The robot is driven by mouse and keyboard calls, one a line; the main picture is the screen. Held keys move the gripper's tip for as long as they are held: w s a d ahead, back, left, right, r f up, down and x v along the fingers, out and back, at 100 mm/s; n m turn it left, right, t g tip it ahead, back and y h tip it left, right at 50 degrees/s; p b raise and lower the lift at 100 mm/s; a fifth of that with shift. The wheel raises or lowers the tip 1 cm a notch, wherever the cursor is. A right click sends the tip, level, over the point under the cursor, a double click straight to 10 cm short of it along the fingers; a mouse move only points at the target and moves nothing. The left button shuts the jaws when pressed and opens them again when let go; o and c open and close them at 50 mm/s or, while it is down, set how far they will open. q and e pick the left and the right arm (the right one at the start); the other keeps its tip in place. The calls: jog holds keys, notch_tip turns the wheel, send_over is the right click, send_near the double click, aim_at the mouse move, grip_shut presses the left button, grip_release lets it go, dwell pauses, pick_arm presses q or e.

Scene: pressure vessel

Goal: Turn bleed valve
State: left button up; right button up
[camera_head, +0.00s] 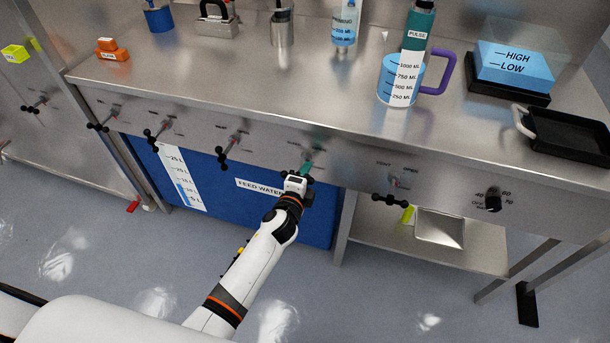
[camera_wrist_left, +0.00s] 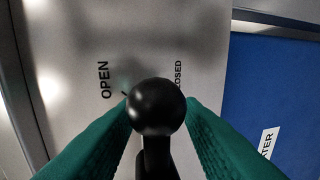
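My left gripper (camera_head: 305,170) is at the steel front panel of the bench, at a valve above the blue feed water tank. In the left wrist view its two green fingers (camera_wrist_left: 158,112) stand on either side of the valve's black ball knob (camera_wrist_left: 157,106), very close to it. I cannot tell whether they press on it. A black stem shows below the knob. The panel behind reads OPEN on the left and CLOSED, partly hidden, on the right. The valve's name is not readable. My right gripper is not in view.
More valve handles line the panel, one (camera_head: 228,148) to the left and one (camera_head: 390,198) to the right, with a black dial (camera_head: 492,200) beyond. The blue tank (camera_head: 270,212) is under the bench. A measuring jug (camera_head: 400,82) and a black tray (camera_head: 570,135) stand on top.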

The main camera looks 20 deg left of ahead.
pick_arm(q)
jog(key=shift+s, duration=0.1)
jog(key=s+r, duration=0.2)
jog(key=s, duration=0.9)
jog(key=shift+s+a+r+p, duration=0.15)
jog(key=shift+s+r+p, duration=0.05)
jog(key=shift+s+p, duration=0.15)
jog(key=s+a+f+n+g+p, duration=0.15)
jog(key=s+f, duration=0.25)
jog(key=f, duration=0.4)
jog(key=s+f+n+g, duration=0.3)
jog(key=s+f, duration=0.1)
jog(key=f, duration=0.4)
jog(key=s+a+f+n+g+p, duration=0.1)
jog(key=s+f+n+g, duration=0.15)
jog(key=s+f, duration=0.4)
jog(key=s+a+f+n+g+p, duration=0.1)
jog(key=s+f+n+g, duration=0.1)
jog(key=s, duration=0.6)
jog(key=s+a+f+n+g, duration=0.2)
jog(key=s+f+n+g, duration=0.1)
jog(key=s+f, duration=0.4)
jog(key=s+a+f+n+g+p, duration=0.1)
jog(key=s+f+n, duration=0.3)
jog(key=s, duration=0.7)
jog(key=shift+a+f+g+y+p, duration=0.35)
jog(key=shift+a+f+g, duration=0.35)
jog(key=shift+g, duration=0.2)
